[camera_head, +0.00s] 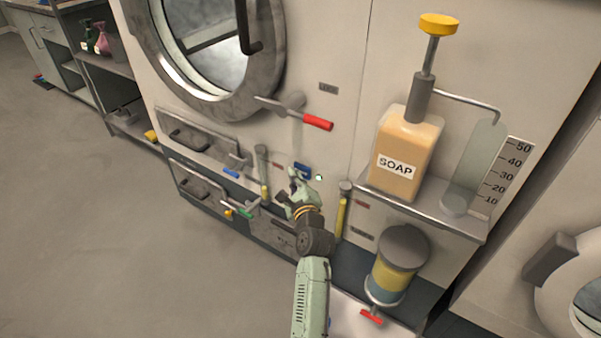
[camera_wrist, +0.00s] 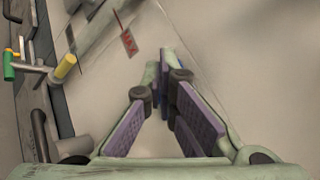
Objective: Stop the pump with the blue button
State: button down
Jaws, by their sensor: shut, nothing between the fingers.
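A dark blue part (camera_head: 303,167), which looks like the blue button, sits on the pale machine front, just behind and above my gripper; my gripper partly covers it. My gripper (camera_head: 296,178) is close to the panel, its fingers shut and empty. In the wrist view the fingers (camera_wrist: 166,60) meet at their tips in front of the pale panel. A small green-white light (camera_head: 319,177) shows just right of my gripper.
A soap bottle (camera_head: 406,150) with a yellow-topped pump stands on a metal shelf (camera_head: 425,207) to the right. A red-handled lever (camera_head: 317,123) juts out above. A yellow gauge tube (camera_head: 341,217) is close on the right. A green-handled valve (camera_head: 243,212) sits lower left.

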dwell(0.4)
jog(key=shift+w+d, duration=0.3)
jog(key=shift+w, duration=0.05)
jog(key=shift+a, duration=0.1)
jog(key=shift+s+a+p, duration=0.2)
jog(key=shift+s+p, duration=0.15)
jog(key=shift+p, duration=0.2)
jog(key=shift+s, duration=0.1)
jog(key=shift+s+a+p, duration=0.9)
jog(key=shift+s+p, duration=0.15)
jog(key=shift+s, duration=0.15)
jog(key=shift+s+a+p, duration=0.85)
jog(key=shift+s+p, duration=0.2)
jog(key=shift+s, duration=0.1)
